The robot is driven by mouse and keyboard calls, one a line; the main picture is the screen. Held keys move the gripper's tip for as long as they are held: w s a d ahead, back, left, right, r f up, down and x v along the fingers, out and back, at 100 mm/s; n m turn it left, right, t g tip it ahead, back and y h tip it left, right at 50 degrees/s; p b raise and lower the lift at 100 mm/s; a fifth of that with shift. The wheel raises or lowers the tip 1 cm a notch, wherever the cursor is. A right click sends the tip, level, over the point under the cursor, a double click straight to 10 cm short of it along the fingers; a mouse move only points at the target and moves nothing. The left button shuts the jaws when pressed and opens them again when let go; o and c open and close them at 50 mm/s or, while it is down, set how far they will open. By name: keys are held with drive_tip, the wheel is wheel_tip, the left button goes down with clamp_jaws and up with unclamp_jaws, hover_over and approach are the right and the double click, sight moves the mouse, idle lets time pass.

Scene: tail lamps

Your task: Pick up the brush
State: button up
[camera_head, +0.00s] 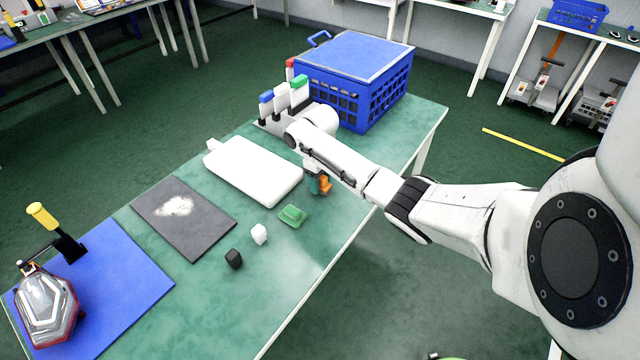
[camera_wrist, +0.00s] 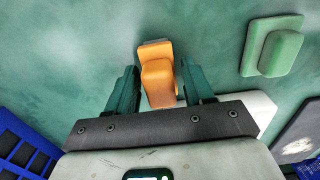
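In the head view the orange object (camera_head: 325,184) shows beside the fingers, near the table's right edge. My gripper (camera_wrist: 158,66) is open, its two teal fingers on either side of the orange object with narrow gaps. In the head view my gripper (camera_head: 317,185) points down, low over the table.
A green block (camera_head: 292,215), a white cube (camera_head: 259,234) and a black cube (camera_head: 234,259) lie nearby. A white case (camera_head: 252,170), a bottle rack (camera_head: 278,118) and a blue crate (camera_head: 352,85) stand behind. A dark mat (camera_head: 205,240) and a tail lamp (camera_head: 47,308) are at left.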

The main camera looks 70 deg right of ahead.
drive_tip(key=c, duration=0.8)
drive_tip(key=shift+r, duration=0.1)
drive_tip(key=shift+c, duration=0.2)
drive_tip(key=shift+r, duration=0.5)
drive_tip(key=w+a+r+p, duration=0.2)
drive_tip(key=a+r+p, duration=0.2)
drive_tip(key=a+r, duration=0.8)
drive_tip(key=shift+a, duration=0.95)
drive_tip(key=shift+f, duration=0.1)
